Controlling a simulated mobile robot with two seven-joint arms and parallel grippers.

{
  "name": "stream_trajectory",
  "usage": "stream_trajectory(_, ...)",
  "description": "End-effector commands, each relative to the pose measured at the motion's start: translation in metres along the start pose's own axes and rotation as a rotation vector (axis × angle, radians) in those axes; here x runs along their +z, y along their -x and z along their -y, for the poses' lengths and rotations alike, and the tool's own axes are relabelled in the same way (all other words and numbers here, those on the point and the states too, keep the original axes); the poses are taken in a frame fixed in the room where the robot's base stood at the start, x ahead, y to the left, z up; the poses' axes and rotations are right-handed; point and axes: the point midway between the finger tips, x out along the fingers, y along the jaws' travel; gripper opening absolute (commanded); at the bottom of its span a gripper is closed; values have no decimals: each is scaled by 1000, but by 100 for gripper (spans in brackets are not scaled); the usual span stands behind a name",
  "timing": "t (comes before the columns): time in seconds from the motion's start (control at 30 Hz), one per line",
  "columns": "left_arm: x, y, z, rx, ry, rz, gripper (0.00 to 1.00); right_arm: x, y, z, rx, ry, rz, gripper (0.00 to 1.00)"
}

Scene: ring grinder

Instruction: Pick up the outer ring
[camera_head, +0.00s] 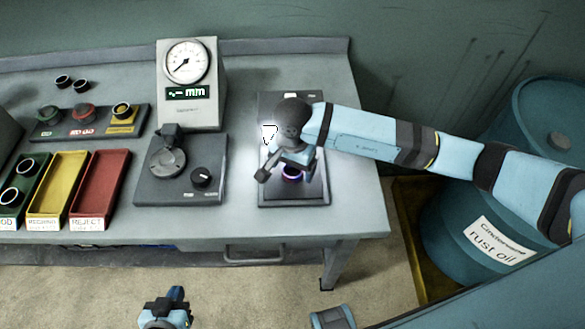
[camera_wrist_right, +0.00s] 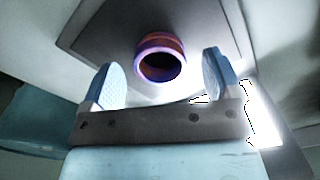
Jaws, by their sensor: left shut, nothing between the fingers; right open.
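The outer ring (camera_wrist_right: 160,40) is a dark reddish ring with a bright purple-blue edge glow. It rests on a grey plate, and in the head view it shows as a small glowing ring (camera_head: 291,175), partly hidden by my right gripper. My right gripper (camera_head: 284,170) is open just above the plate. In the right wrist view its two blue fingers (camera_wrist_right: 158,68) stand apart on either side of the ring, with gaps at both sides; the ring lies a little beyond them. My left gripper (camera_head: 172,299) is shut and empty, low in front of the bench.
A dial gauge (camera_head: 186,63) stands behind a grey fixture with a knob (camera_head: 202,177). Green, yellow (camera_head: 57,185) and red (camera_head: 101,184) trays and a ring rack (camera_head: 92,120) are at the left. A blue drum (camera_head: 490,215) stands right of the bench.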

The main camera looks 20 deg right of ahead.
Motion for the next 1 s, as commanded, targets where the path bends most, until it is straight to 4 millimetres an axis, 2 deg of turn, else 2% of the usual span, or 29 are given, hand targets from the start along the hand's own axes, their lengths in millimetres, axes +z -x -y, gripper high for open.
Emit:
stream_trajectory(0.1, -4, 1, 1, -1, -1, -4, 0, 0, -10, 0, 0, 0, 1, 85)
stream_trajectory(0.33, -3, 1, 1, -1, -1, -4, 0, 0, -12, 0, -1, 0, 0, 85)
stream_trajectory(0.37, -3, 1, 1, -1, -1, -4, 0, 0, -12, 0, -1, 0, 0, 80)
stream_trajectory(0.57, -2, 0, 1, -1, -1, -1, 0, 0, -11, 0, -1, 0, 0, 34)
stream_trajectory(0.6, -1, 0, 1, -1, -1, 0, 0, 0, -11, 0, -1, 0, 0, 28)
stream_trajectory(0.63, -1, 0, 1, -1, -1, 1, 0, 0, -11, 0, -1, 0, 0, 28)
stream_trajectory(0.67, 0, 0, 1, -1, -1, 1, 0, 0, -11, 0, -1, 0, 0, 24)
stream_trajectory(1.0, 1, 0, 1, -1, -1, 2, 0, -1, -4, 0, -2, 1, 0, 24)
